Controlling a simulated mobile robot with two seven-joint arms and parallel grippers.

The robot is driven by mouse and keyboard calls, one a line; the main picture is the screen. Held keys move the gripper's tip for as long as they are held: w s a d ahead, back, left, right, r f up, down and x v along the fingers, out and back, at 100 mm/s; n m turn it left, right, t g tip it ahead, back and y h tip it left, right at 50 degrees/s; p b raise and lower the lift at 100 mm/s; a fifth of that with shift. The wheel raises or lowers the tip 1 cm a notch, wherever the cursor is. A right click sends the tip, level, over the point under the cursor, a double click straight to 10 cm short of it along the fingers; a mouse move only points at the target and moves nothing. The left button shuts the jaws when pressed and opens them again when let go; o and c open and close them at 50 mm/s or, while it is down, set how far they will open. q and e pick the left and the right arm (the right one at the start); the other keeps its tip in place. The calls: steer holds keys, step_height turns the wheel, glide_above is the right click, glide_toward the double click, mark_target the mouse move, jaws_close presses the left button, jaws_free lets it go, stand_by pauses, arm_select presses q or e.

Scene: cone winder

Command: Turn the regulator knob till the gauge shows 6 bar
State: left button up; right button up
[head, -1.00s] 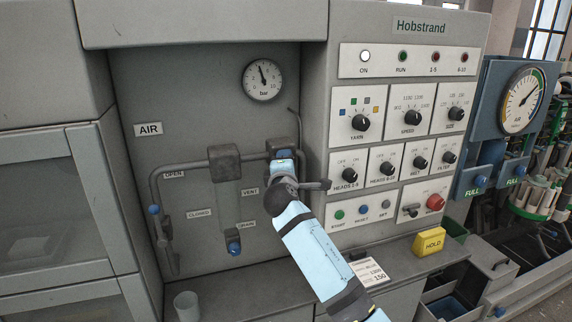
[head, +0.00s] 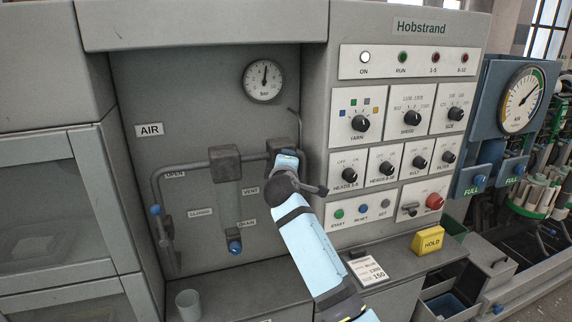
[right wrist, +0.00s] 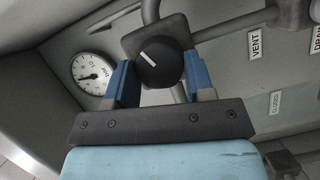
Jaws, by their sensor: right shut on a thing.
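The dark round regulator knob (right wrist: 168,70), with a white index line, sits on the regulator body (head: 283,144). My right gripper (head: 287,158) is shut on it; in the right wrist view its two blue fingers (right wrist: 160,84) lie on either side of the knob. In the head view the gripper hides the knob. The bar gauge (head: 263,80) is a white dial with a black needle pointing almost straight up, about 5 or slightly above. The gauge also shows, turned over, in the right wrist view (right wrist: 90,73). My left gripper is not in view.
A pipe with a second grey unit (head: 225,163) and a blue-tipped drain (head: 234,246) lies left of the regulator. The control panel (head: 400,125) stands close on the right. A cup (head: 188,305) stands on the ledge below.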

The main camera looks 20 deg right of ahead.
steer(key=o, duration=0.9)
steer(key=b+v, duration=0.2)
steer(key=v, duration=1.2)
steer(key=shift+b, duration=0.4)
steer(key=shift+w, duration=0.1)
